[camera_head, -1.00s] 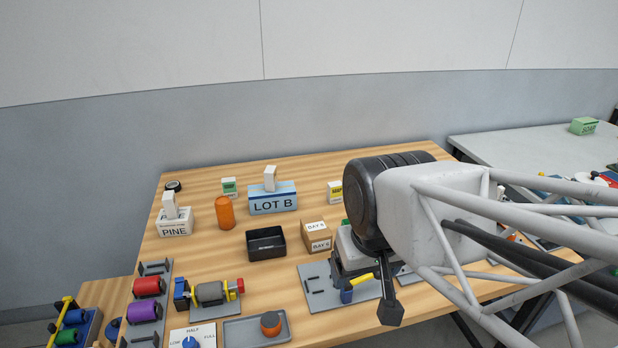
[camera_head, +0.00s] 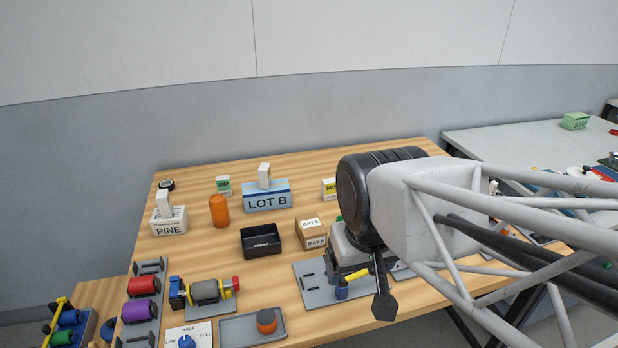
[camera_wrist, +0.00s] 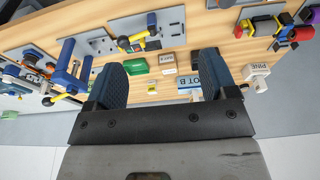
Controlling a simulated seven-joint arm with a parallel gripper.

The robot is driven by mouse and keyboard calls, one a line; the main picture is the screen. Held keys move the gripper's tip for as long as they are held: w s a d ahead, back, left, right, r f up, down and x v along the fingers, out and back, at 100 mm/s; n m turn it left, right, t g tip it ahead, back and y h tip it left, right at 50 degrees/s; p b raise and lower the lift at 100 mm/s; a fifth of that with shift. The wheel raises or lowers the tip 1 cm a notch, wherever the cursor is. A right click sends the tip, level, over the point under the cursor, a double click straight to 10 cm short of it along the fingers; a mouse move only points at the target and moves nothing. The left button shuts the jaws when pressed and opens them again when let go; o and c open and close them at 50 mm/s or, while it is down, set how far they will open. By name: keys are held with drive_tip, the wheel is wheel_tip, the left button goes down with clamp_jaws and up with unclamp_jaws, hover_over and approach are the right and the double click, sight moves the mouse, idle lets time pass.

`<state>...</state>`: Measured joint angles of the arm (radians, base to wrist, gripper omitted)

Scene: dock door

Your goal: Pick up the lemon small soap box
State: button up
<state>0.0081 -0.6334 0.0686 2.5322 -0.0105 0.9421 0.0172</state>
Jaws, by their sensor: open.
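The lemon small soap box (camera_head: 328,188) is white and yellow and stands toward the back of the wooden table, right of the LOT B box. My arm partly covers its right side in the head view. In the wrist view a small yellow-and-white box (camera_wrist: 153,91), probably the same one, shows between the fingers, near the lower edge of the gap. My gripper (camera_wrist: 163,72) is open with nothing between its fingers, apart from the box. In the head view one dark finger shows over the table's front part.
The LOT B box (camera_head: 267,197), a brown BAY box (camera_head: 311,233), a black tray (camera_head: 262,240) and an orange cylinder (camera_head: 219,211) stand nearby. A green-labelled small box (camera_head: 223,185) is further left. A grey fixture plate (camera_head: 318,290) lies in front.

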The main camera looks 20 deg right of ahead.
drive_tip(key=shift+o, duration=0.5)
drive_tip(key=w+a+m+t+y, duration=0.1)
drive_tip(key=w+a+m+y, duration=0.25)
drive_tip(key=w, duration=0.45)
drive_tip(key=w+a+m+t+y, duration=0.1)
drive_tip(key=w+a+m+y, duration=0.1)
drive_tip(key=w+m, duration=0.35)
drive_tip(key=m+t+h, duration=0.2)
drive_tip(key=m+t, duration=0.6)
drive_tip(key=m, duration=1.2)
hover_over(329, 189)
drive_tip(key=s+a, duration=0.4)
drive_tip(key=s, duration=0.4)
wheel_tip(329, 189, down, 14)
drive_tip(key=d+f+m, duration=0.1)
drive_tip(key=f+m, duration=0.1)
drive_tip(key=w+d+f+m+h, duration=0.1)
drive_tip(key=d+f+m, duration=0.1)
drive_tip(key=w+d+f+m+h, duration=0.1)
drive_tip(key=d+f, duration=0.1)
drive_tip(key=shift+w+d+f+m+t, duration=0.2)
drive_tip(key=shift+f+m+t, duration=0.05)
drive_tip(key=shift+m+t, duration=0.15)
